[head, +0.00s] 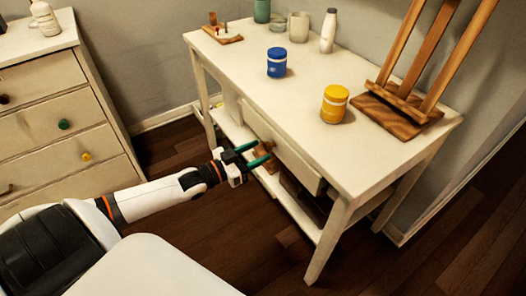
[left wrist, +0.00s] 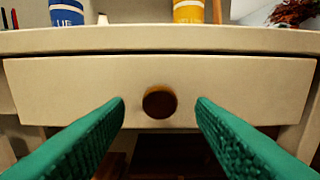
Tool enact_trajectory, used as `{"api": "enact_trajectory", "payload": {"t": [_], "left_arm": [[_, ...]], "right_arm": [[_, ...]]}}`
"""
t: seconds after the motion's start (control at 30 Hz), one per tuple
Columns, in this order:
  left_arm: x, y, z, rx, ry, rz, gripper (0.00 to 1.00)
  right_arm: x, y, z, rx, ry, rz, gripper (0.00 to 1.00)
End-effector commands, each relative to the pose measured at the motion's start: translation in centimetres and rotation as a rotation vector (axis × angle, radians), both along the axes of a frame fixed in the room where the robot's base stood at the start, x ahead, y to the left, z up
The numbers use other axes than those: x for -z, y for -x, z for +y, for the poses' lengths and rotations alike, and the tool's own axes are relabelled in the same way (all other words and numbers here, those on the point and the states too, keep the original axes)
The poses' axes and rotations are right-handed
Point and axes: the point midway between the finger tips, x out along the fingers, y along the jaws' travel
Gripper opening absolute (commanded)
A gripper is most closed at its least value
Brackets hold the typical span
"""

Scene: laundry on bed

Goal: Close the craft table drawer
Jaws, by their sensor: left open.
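The white craft table (head: 310,105) stands against the wall. Its drawer (head: 292,160) is under the tabletop, and its front seems to stand out a little from the frame; how far is hard to tell. In the left wrist view the drawer front (left wrist: 225,85) fills the middle, with a round brown knob (left wrist: 159,102) at its centre. My left gripper (head: 264,150) is in front of the drawer with its green fingers apart. In the wrist view the open left gripper (left wrist: 160,104) has one fingertip on each side of the knob, with gaps. My right gripper is not in view.
On the tabletop stand a blue jar (head: 277,62), a yellow jar (head: 334,103), a white bottle (head: 328,31), a mug (head: 299,26) and a wooden easel (head: 400,105). A low shelf (head: 298,213) is below. A dresser (head: 60,110) is at left; dark floor lies between.

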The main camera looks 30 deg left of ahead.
Motion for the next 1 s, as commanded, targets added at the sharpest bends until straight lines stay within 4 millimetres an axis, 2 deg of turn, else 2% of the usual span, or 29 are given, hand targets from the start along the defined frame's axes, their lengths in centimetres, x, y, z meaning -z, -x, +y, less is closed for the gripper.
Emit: {"api": "enact_trajectory", "payload": {"t": [0.2,0.57,0.9,1.0], "left_arm": [[0.1,-2.0,-0.8,-0.001,0.001,-0.001,0.50],[0.0,-2.4,-1.0,-0.001,0.001,0.001,0.50],[0.0,-2.4,-1.0,-0.001,0.001,0.001,0.00],[0.0,-2.4,-1.0,-0.001,0.001,0.001,0.00]], "right_arm": [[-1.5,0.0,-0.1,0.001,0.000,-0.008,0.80],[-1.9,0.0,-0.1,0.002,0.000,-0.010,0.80],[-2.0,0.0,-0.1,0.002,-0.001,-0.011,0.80],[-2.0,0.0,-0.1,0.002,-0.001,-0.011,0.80]]}}
